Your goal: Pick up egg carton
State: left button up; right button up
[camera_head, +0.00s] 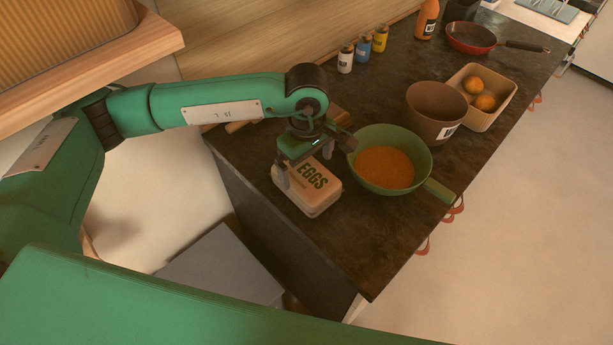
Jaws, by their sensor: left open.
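The egg carton (316,190) is a small pale box with "EGGS" in dark letters on its lid. It sits on the dark countertop near its left edge. My left gripper (303,172) is open and points down over the carton's far part. One finger shows at the carton's left side, and the other is near its far right side. Whether the fingers touch the carton cannot be told. The gripper hides part of the lid. My right gripper is not in view.
A green pan (418,160) with orange contents stands close right of the carton. Beyond are a brown pot (435,112), a tray with oranges (497,115), a red frying pan (470,38) and small bottles (362,50). The front right countertop (365,240) is clear.

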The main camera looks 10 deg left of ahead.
aim_at(306, 173)
pick_arm(q)
notch_tip(306, 173, down, 2)
jog(key=shift+a+f+p, duration=0.1)
jog(key=shift+p, duration=0.7)
notch_tip(306, 173, down, 3)
jog(key=shift+f+p, duration=0.1)
jog(key=shift+p, duration=0.4)
jog(key=shift+f, duration=0.1)
jog(key=c, duration=0.7)
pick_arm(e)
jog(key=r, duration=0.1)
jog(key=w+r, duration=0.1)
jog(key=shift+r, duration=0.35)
